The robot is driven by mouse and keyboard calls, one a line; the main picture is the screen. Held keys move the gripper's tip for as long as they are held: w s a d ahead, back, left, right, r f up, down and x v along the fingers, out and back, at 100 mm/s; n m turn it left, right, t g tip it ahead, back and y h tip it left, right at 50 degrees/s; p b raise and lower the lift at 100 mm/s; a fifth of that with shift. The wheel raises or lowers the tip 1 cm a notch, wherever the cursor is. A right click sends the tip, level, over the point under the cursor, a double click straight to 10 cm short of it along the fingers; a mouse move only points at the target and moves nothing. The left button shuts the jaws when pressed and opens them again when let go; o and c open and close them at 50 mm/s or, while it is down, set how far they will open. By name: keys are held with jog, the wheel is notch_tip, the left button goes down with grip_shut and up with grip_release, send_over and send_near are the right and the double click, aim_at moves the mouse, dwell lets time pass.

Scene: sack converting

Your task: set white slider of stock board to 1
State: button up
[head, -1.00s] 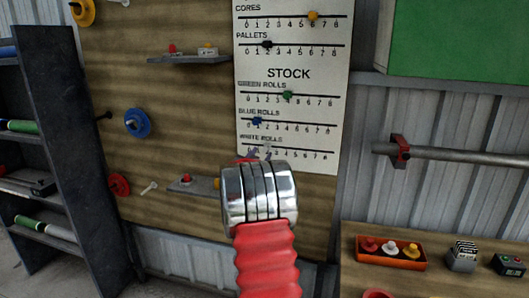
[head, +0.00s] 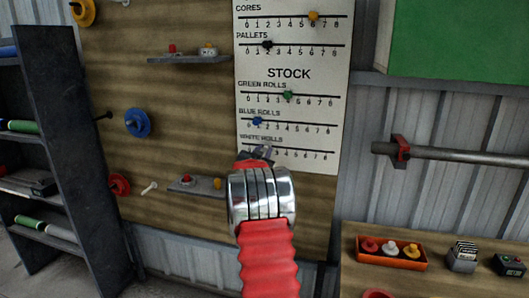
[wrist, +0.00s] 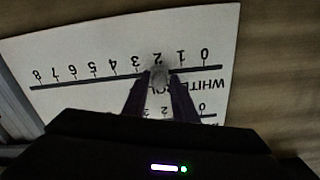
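The stock board (head: 290,60) is a white panel with slider scales, and its lowest scale is labelled white rolls. In the wrist view this scale is upside down, with 0 at the right and 8 at the left. The white slider (wrist: 159,76) sits on its line at about the 2 mark. My gripper (wrist: 159,82) has one dark finger on each side of the slider, very close to it. I cannot tell whether they press on it. In the head view my gripper (head: 262,153) is at the white rolls row and hides the slider.
The blue slider (head: 257,121) and green slider (head: 288,95) are on the scales above. A small shelf (head: 190,187) with a red button is left of my wrist. A bench at right holds an orange tray (head: 392,262).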

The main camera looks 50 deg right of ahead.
grip_shut()
dwell(0.4)
